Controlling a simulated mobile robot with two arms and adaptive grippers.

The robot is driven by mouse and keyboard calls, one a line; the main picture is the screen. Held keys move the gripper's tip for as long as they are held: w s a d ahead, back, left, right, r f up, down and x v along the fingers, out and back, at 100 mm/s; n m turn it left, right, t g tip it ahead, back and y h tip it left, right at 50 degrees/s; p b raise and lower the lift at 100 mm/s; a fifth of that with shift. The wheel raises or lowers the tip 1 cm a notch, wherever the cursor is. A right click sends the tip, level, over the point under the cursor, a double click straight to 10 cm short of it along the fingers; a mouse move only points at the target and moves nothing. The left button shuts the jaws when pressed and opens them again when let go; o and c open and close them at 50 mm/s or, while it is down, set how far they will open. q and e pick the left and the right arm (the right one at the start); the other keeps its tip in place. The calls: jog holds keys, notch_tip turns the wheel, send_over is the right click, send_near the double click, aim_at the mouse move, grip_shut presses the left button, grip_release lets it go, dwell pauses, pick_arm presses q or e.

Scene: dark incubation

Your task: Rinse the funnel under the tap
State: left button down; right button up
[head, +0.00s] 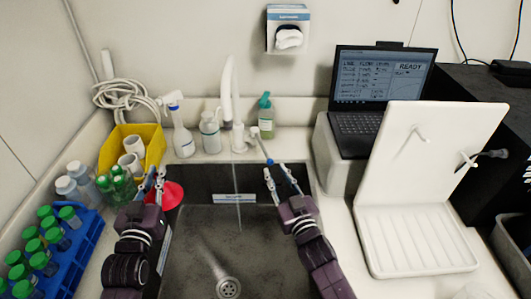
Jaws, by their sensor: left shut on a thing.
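The red funnel (173,196) is at the left rim of the sink (205,262). My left gripper (156,176) is shut on the funnel, at its left side. The white tap (228,92) stands behind the sink, with a thin stream falling from it into the basin, to the right of the funnel and apart from it. A lever with a blue tip (269,161) points forward from the tap's base. My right gripper (275,171) is open at the lever's tip; whether it touches the lever is unclear.
Spray and pump bottles (182,140) stand behind the sink. A yellow bin (153,138), green-capped bottles and a blue rack (75,262) crowd the left. A white drying rack (420,238) and a laptop (375,98) stand at the right. The drain (228,288) is uncovered.

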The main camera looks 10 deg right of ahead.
aim_at(266, 153)
jog(key=w, duration=0.6)
jog(key=w+a, duration=0.1)
jog(key=w, duration=0.2)
jog(key=shift+w+f+p, duration=0.1)
jog(key=shift+w+p, duration=0.1)
jog(key=shift+p, duration=0.15)
grip_shut()
